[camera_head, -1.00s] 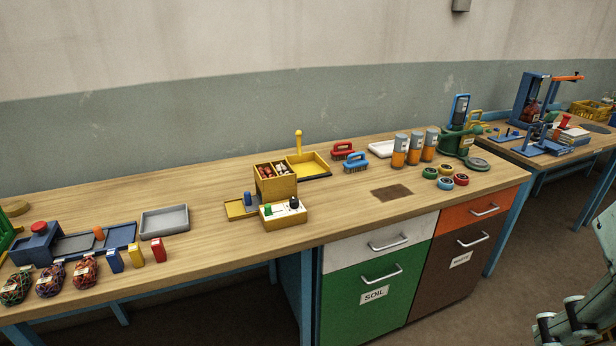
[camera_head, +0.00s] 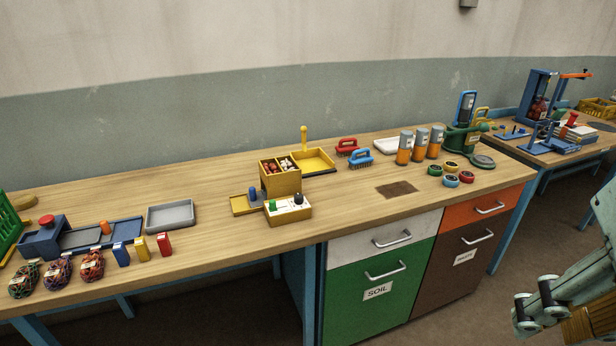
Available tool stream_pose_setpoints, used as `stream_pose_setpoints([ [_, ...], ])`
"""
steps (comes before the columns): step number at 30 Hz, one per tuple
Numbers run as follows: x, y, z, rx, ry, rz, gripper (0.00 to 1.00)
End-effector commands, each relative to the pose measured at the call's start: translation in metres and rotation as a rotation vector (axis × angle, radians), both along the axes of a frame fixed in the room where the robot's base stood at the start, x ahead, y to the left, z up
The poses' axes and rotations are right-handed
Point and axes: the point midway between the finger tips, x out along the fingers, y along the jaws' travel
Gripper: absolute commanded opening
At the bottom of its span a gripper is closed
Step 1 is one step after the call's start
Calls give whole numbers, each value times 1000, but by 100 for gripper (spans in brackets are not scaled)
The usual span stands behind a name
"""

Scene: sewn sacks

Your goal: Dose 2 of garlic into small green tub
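A yellow two-compartment bin (camera_head: 281,183) stands mid-bench. One compartment holds dark red pieces, the other whitish pieces (camera_head: 287,163) that look like garlic. A cream-topped yellow control box (camera_head: 289,209) with a green and a black knob stands in front of it. Several small round tubs or rings stand at the right of the bench; one is green (camera_head: 435,170). I cannot tell whether it is the small green tub. A pale green jointed part of mine, seemingly my gripper (camera_head: 535,305), shows at the lower right, away from the bench. Its fingertips are not clear.
A yellow tray (camera_head: 314,159) with an upright handle stands behind the bin. Two brushes (camera_head: 359,159), orange-grey canisters (camera_head: 421,142) and a green stand (camera_head: 465,132) are to the right. A grey tray (camera_head: 170,215) and netted bags (camera_head: 57,270) are left. Bare wood lies between.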

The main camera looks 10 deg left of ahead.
Motion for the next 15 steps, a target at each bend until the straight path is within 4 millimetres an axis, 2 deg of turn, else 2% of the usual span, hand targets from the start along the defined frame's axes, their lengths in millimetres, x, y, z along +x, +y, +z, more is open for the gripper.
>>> stream_pose_setpoints([
  [15,77,25,46,55,44,-103,26],
])
